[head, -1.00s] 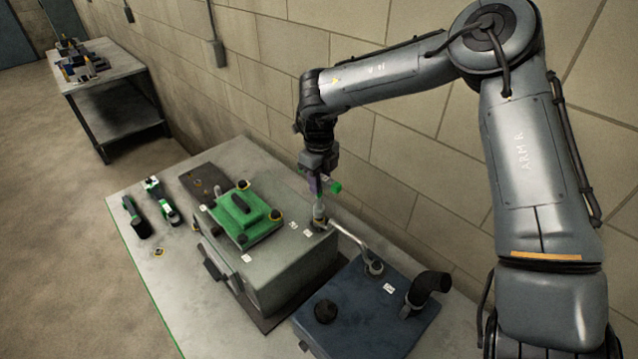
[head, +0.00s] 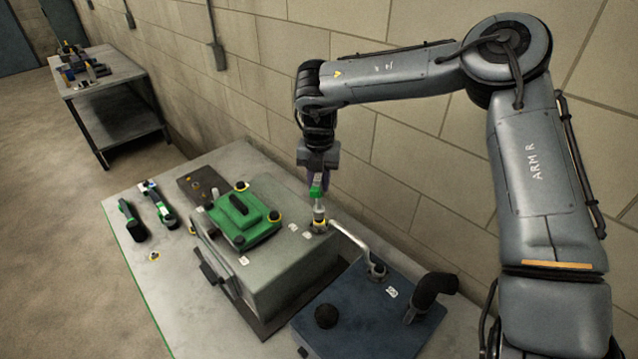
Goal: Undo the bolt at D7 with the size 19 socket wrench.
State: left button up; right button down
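My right gripper (head: 318,180) is shut on the socket wrench (head: 317,192), which has a green handle and a pale metal socket. The wrench stands upright with its socket end down over a yellow-ringed spot (head: 319,226) at the back right corner of the grey housing (head: 285,266), beside the end of a silver pipe. The bolt head is hidden under the socket. White labels lie on the housing, but they are too small to read, so I cannot confirm D7. My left gripper is not in view.
A green cover (head: 240,220) with yellow-ringed bolts sits on the housing. The silver pipe (head: 352,238) runs to a blue tank (head: 362,305) with a black elbow (head: 432,288). Two green-and-black tools (head: 131,221) (head: 159,204) and a dark plate (head: 203,186) lie on the bench's left.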

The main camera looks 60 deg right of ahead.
jog(key=shift+m, duration=0.8)
jog(key=shift+f, duration=0.1)
